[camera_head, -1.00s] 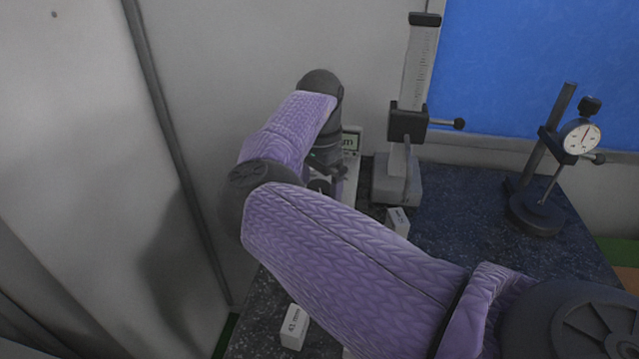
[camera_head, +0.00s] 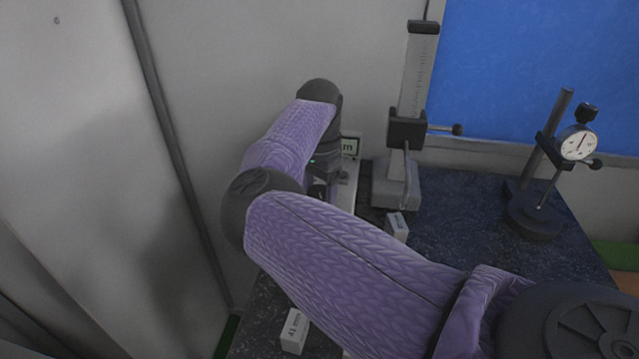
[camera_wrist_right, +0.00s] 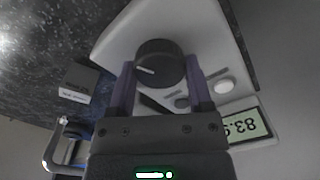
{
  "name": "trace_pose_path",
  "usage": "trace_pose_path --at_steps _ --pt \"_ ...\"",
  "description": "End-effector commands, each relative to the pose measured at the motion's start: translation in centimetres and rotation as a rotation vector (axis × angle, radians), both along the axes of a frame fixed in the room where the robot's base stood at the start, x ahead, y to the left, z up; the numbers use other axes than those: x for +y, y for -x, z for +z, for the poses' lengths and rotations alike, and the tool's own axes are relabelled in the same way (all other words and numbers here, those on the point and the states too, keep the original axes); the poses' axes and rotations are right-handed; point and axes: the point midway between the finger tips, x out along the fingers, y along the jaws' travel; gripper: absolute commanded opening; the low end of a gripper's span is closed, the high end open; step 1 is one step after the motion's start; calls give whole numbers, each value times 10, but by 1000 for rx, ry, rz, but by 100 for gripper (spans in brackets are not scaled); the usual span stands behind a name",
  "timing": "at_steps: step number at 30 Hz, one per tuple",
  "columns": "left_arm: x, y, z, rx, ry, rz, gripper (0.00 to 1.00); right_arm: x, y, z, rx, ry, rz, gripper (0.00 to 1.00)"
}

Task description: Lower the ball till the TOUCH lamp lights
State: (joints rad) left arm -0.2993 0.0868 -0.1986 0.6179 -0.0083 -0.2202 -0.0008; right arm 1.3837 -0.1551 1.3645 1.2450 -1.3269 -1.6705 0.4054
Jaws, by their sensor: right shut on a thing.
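My right gripper (camera_wrist_right: 161,76) is shut on a round black knob (camera_wrist_right: 157,52) with a white pointer line, one finger on each side, in the right wrist view. The knob sits on a pale instrument housing (camera_wrist_right: 205,28). Its display (camera_wrist_right: 243,126) reads about 83.9, upside down in this view. A round whitish lamp or button (camera_wrist_right: 224,86) beside the knob does not look lit. In the head view my right gripper (camera_head: 322,188) is mostly hidden by my purple-sleeved arm; part of the display (camera_head: 350,146) shows behind it. I cannot make out the ball. My left gripper is not in view.
A height gauge (camera_head: 408,115) stands right of the instrument. A dial indicator stand (camera_head: 535,212) is at the right. White labelled blocks (camera_head: 294,330) (camera_head: 397,226) lie on the dark speckled table (camera_head: 470,245). Table between gauge and stand is clear.

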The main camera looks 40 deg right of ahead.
Motion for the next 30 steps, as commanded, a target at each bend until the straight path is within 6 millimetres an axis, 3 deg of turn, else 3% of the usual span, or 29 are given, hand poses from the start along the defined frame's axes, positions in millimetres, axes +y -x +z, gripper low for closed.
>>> trace_pose_path --at_steps 15,30 --pt "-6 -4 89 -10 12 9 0 0 0 7 6 -1 421 6" --pt "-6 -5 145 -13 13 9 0 0 0 4 5 0 896 6"
